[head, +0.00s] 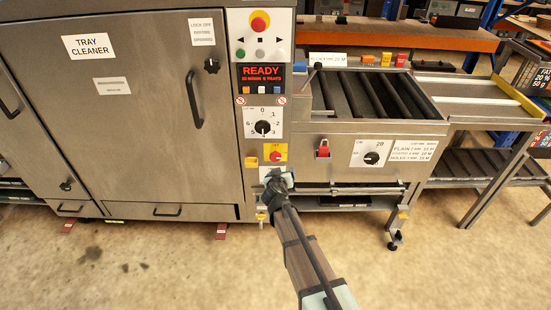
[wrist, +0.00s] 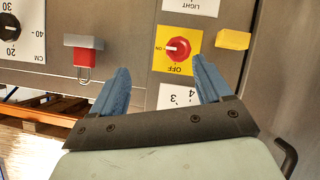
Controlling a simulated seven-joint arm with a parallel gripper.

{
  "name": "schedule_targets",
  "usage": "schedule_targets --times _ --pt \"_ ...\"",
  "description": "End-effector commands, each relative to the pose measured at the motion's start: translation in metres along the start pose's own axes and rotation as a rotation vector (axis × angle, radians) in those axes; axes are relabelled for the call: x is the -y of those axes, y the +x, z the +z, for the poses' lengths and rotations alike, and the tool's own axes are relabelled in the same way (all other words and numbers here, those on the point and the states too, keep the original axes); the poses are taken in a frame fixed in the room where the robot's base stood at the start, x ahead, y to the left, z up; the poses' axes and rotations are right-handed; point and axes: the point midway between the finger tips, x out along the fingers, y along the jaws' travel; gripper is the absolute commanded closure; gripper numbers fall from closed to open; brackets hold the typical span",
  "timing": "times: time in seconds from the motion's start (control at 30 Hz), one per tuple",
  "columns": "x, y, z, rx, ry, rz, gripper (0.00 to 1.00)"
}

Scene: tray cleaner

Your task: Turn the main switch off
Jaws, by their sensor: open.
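The main switch is a red knob on a yellow plate (head: 274,153), low on the control column of the tray cleaner. In the wrist view the red knob (wrist: 178,48) shows upside down, with OFF printed below it and ON to its left. Its white mark seems to point towards ON. My gripper (head: 275,178) is just below the switch in the head view. In the wrist view its blue fingers (wrist: 162,68) are spread apart with nothing between them, and the switch lies beyond the tips, apart from them.
A numbered dial (head: 263,127) sits above the switch and a yellow block (head: 252,162) beside it. A red padlock (head: 323,149) hangs on the panel to the right, near another dial (head: 372,158). The display (head: 262,78) reads READY. A red stop button (head: 260,22) is on top.

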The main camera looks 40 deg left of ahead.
Motion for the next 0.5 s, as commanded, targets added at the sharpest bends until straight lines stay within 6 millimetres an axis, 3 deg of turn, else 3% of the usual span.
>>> schedule_targets --times 0.2,0.5 --pt "0.016 -0.003 -0.021 -0.102 0.201 -0.094 0.22" --pt "0.018 0.003 -0.023 -0.100 0.284 -0.102 0.22"
